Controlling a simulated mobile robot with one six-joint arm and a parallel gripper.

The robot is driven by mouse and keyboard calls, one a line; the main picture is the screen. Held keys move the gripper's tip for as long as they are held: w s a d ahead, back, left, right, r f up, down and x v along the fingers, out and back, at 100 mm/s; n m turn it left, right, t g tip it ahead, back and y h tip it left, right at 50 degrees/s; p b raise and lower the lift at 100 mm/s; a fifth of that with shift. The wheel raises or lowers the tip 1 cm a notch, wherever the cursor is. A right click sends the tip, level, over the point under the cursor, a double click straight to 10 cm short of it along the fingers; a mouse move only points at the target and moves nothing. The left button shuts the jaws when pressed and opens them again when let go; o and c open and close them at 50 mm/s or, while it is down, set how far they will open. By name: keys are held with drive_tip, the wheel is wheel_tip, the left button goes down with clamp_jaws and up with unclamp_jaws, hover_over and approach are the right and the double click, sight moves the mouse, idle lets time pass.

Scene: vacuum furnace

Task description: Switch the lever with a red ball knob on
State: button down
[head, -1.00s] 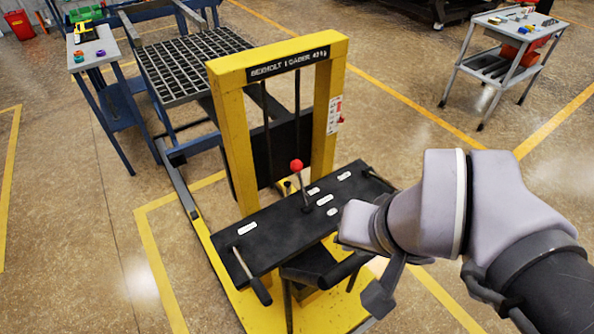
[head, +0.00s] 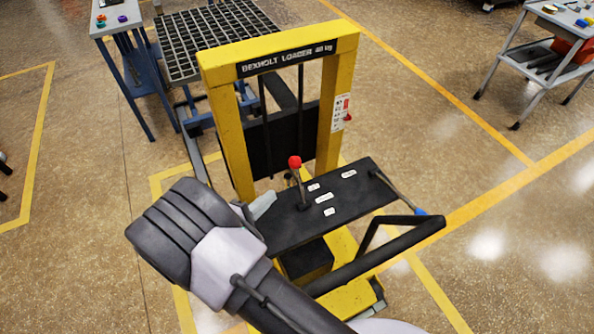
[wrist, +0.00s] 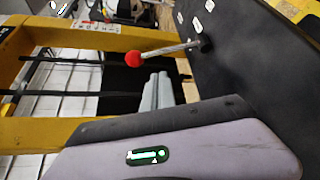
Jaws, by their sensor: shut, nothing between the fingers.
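The lever (head: 299,182) with a red ball knob (head: 295,162) stands up from the black control panel (head: 270,226) of the yellow loader, leaning slightly left. In the wrist view the red knob (wrist: 133,60) and its metal rod (wrist: 170,51) show clear of the fingers. My gripper (head: 265,203) is just left of the lever, low near the panel. In the wrist view my gripper (wrist: 158,90) has its pale fingers together, with nothing between them. It appears apart from the lever. My arm hides the panel's left end.
Another lever with a blue end (head: 420,212) sits at the panel's right. A black handle bar (head: 385,250) juts out in front. The yellow loader frame (head: 228,135) rises behind the panel. A tool cart (head: 550,58) stands far right, with open floor before it.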

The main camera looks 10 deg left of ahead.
sight(298, 178)
drive_tip(key=b+x, duration=0.2)
drive_tip(key=x, duration=0.8)
drive_tip(key=shift+f, duration=0.1)
idle(0.3)
drive_tip(key=shift+s+d+r+m+t+b, duration=0.35)
drive_tip(key=shift+s+m+b, duration=0.25)
drive_tip(key=shift+b, duration=0.25)
drive_tip(key=s+d+b, duration=0.1)
drive_tip(key=s+d, duration=0.1)
drive_tip(key=s+d+b, duration=0.1)
drive_tip(key=s+d, duration=0.1)
drive_tip(key=s, duration=0.1)
drive_tip(key=shift+s+d+f, duration=0.1)
drive_tip(key=shift+s+d, duration=0.1)
